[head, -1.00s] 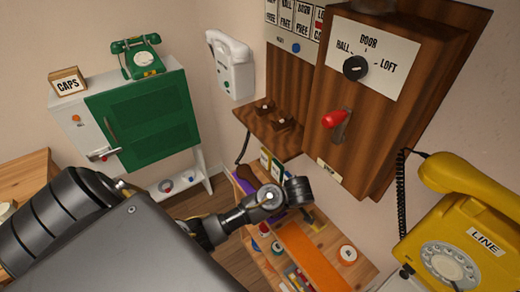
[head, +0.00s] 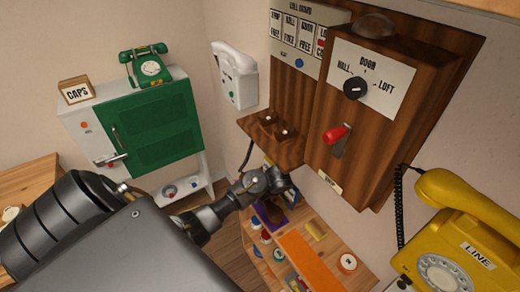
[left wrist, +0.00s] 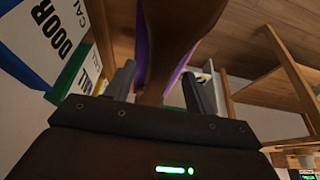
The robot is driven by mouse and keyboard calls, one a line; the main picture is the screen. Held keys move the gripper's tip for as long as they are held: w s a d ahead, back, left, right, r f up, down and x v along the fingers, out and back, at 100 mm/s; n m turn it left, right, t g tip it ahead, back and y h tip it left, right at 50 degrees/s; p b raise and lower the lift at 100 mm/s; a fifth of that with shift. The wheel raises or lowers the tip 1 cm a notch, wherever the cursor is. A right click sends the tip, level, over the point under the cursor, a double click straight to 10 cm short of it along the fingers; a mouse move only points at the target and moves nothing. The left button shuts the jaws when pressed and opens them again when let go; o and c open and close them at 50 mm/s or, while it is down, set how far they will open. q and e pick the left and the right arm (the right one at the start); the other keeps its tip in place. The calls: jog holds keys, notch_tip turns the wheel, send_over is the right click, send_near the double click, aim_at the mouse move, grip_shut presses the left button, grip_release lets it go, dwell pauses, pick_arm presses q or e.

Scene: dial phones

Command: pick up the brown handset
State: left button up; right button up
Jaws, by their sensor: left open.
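The brown handset (left wrist: 172,40) fills the upper middle of the left wrist view, with purple showing along both its sides. Its lower, narrower part reaches down between the two grey fingers of my left gripper (left wrist: 160,90). The fingers stand apart on either side of it; I cannot tell whether either touches it. In the head view my left gripper (head: 282,188) is below the wooden ledge (head: 270,137), above the low shelf, and the handset is mostly hidden behind my arm. A dark cord hangs from the ledge's left side. My right gripper is not in view.
The wooden wall box (head: 365,135) with a red lever overhangs on the right. A yellow phone (head: 455,245) is at far right, a white phone (head: 235,75) on the wall. A green cabinet (head: 150,130) is at left. The low shelf (head: 335,240) holds small items.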

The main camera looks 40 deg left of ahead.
pick_arm(q)
jog(key=a+f, duration=0.1)
jog(key=a, duration=0.2)
jog(key=shift+w+f+p, duration=0.3)
jog(key=shift+w+f, duration=0.2)
jog(key=shift+f, duration=0.4)
grip_shut()
jog(key=shift+r, duration=0.15)
